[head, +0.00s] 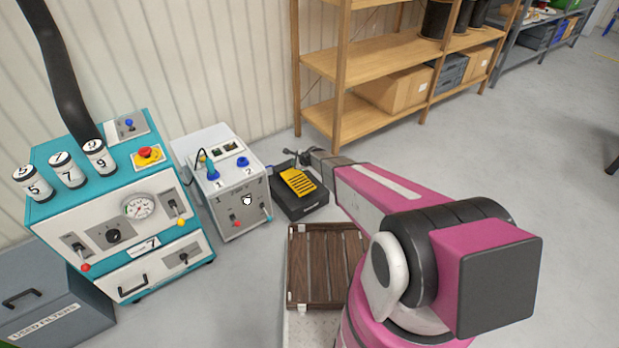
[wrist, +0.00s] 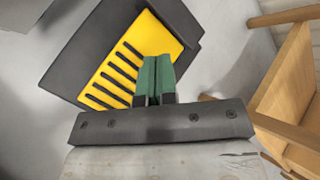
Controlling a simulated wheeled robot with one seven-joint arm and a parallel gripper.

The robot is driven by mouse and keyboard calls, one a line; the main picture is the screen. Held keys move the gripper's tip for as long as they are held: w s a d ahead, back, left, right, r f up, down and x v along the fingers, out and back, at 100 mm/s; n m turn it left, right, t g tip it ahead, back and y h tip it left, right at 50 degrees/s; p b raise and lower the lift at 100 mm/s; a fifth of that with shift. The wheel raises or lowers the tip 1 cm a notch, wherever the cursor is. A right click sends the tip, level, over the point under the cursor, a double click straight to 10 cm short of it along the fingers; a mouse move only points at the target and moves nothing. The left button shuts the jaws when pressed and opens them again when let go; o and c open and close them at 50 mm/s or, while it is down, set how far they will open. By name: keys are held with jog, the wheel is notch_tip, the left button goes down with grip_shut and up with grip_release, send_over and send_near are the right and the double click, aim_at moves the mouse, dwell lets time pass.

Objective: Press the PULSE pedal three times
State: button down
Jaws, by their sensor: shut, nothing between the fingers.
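A yellow pedal (head: 298,186) with black slots sits in a dark housing (head: 306,211) on the floor, right of the white cabinet. No PULSE label can be read on it. In the wrist view the yellow pedal (wrist: 130,62) fills the upper middle, with its dark housing (wrist: 84,50) around it. My gripper (wrist: 158,62) is shut and empty. Its green fingertips overlap the pedal's lower right part in that view. I cannot tell whether they touch it.
A white cabinet (head: 228,192) with switches stands left of the pedal, and a teal machine (head: 124,200) further left. A wooden slatted platform (head: 326,265) lies in front. A wooden shelf (head: 390,122) with boxes stands behind right. The floor at right is clear.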

aim_at(296, 180)
jog(key=shift+w+d+f, duration=0.3)
jog(key=shift+w, duration=0.1)
jog(key=shift+f, duration=4.4)
jog(key=shift+f, duration=0.1)
jog(key=shift+f, duration=0.3)
jog(key=shift+f, duration=1.25)
jog(key=shift+r, duration=0.1)
dwell(0.4)
jog(key=shift+r, duration=1.55)
